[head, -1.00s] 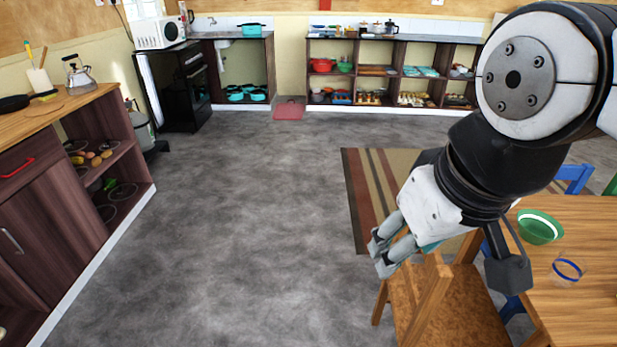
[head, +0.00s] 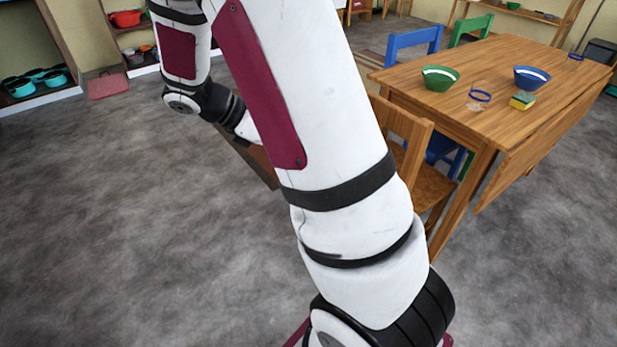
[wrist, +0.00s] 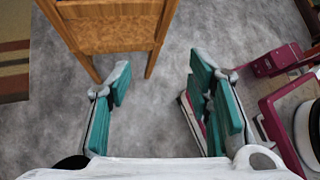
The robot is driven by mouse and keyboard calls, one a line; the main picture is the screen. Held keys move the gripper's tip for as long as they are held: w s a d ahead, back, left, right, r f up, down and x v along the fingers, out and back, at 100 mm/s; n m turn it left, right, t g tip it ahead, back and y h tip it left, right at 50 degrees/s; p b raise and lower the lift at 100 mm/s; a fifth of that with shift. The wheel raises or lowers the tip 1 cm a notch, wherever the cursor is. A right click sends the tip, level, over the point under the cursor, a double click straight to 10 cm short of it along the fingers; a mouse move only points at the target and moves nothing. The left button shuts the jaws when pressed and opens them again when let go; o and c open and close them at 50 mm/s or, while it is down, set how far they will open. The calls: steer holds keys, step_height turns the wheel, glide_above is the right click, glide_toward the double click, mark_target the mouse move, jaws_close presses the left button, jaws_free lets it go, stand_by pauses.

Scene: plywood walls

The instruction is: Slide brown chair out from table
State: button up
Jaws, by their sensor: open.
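The brown chair (head: 405,130) stands at the left end of the wooden table (head: 500,75) in the head view, partly hidden behind my arm. Its backrest is upright and part of its seat shows low beside the table leg. In the wrist view the brown chair (wrist: 112,36) is at the top left, with a cork-coloured panel and two legs. My gripper (wrist: 160,70) is open, with nothing between its teal-padded fingers. The left finger is close to the chair's legs in the picture; I cannot tell whether it touches. The fingers are hidden in the head view.
A green bowl (head: 440,78), a blue bowl (head: 531,78), a clear cup (head: 480,96) and a sponge (head: 522,100) are on the table. A blue chair (head: 414,40) and a green chair (head: 471,28) stand behind it. Grey floor (head: 120,220) is clear at left.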

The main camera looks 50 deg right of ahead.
steer(key=w+d+f+n+h+b, duration=0.25)
steer(key=d+f+n+b, duration=0.3)
steer(key=f, duration=0.75)
steer(key=w+d+f+n+t+h+b, duration=0.1)
steer(key=d+f+n+h+b, duration=0.45)
steer(key=f, duration=0.75)
steer(key=w+d+f+n+h+b, duration=0.1)
steer(key=w+d+f+n+b, duration=0.15)
steer(key=f+n, duration=0.85)
steer(key=s+d+f+m, duration=0.1)
steer(key=d, duration=0.4)
steer(key=s+d+m+b, duration=0.1)
steer(key=d, duration=0.4)
steer(key=s+d+f+b, duration=0.1)
steer(key=s+d, duration=0.1)
steer(key=d, duration=0.4)
steer(key=shift+f+m, duration=0.3)
steer(key=shift+m, duration=0.1)
steer(key=shift+a, duration=0.1)
jaws_close()
